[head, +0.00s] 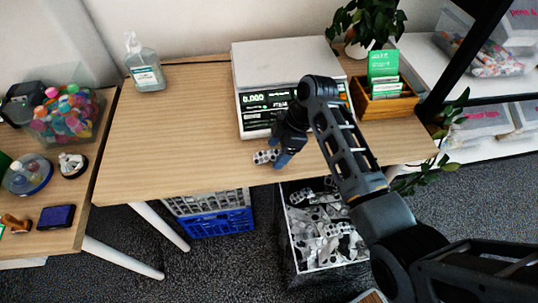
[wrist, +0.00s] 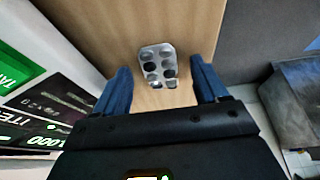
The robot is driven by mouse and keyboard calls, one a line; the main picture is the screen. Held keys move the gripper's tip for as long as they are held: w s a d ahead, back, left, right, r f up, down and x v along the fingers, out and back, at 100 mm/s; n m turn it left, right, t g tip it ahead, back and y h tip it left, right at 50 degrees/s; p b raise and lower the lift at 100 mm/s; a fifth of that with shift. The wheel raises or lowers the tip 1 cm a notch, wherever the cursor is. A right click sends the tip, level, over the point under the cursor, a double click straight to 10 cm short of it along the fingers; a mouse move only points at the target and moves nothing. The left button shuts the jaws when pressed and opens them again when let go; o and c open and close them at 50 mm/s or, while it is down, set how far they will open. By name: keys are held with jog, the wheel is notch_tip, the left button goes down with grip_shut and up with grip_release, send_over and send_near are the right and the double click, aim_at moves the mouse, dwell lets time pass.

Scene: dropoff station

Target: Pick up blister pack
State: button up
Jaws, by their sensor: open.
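The blister pack (head: 266,156) is a small silver pack with dark round cells, lying on the wooden table (head: 180,120) near its front edge. In the wrist view the blister pack (wrist: 158,64) lies between and a little ahead of the two blue fingertips. My gripper (head: 279,157) is open above the table, beside the pack in the head view. In the wrist view my gripper (wrist: 160,88) has its fingers apart on either side, with no visible contact with the pack.
A white scale (head: 290,55) with a lit display stands just behind my gripper. A bin of blister packs (head: 325,225) is on the floor below the front edge. A sanitizer bottle (head: 145,68) and a wooden card box (head: 385,103) stand on the table. The table's left half is clear.

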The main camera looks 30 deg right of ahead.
jog(key=c, duration=1.2)
jog(key=shift+o, duration=0.2)
